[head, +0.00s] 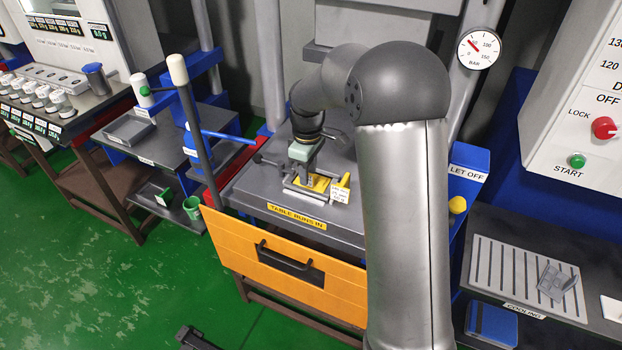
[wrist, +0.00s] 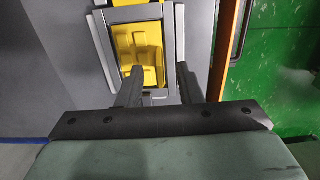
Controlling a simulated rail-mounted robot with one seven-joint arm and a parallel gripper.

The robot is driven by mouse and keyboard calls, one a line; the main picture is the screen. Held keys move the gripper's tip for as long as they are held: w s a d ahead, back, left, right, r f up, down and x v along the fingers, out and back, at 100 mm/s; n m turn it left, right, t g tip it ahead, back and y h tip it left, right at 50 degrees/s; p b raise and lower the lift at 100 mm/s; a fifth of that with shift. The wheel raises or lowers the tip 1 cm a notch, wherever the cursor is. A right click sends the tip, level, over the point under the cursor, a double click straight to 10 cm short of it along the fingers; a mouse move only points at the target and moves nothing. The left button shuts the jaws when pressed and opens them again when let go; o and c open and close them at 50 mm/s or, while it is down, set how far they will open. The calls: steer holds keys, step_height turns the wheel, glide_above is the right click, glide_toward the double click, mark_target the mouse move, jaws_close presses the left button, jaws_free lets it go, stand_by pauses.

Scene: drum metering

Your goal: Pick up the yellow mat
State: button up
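A yellow piece, which looks like the yellow mat (head: 320,182), lies in a grey metal frame on the grey press table, mostly behind my gripper (head: 303,181) in the head view. In the wrist view the yellow mat (wrist: 138,45) shows moulded recesses inside the grey frame (wrist: 112,62). My gripper (wrist: 159,75) is open there, with a clear gap between its two dark fingers. The fingers reach over the near part of the frame, and I see nothing held between them. Whether the fingertips touch the mat or frame I cannot tell.
A small printed yellow-and-white tag (head: 340,190) stands right of the frame. A blue "LET OFF" box (head: 468,172) stands right. A slatted cooling rack (head: 520,275) lies at far right.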

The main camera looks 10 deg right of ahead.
steer(key=shift+f, duration=0.85)
jaws_close()
steer(key=shift+r, duration=0.15)
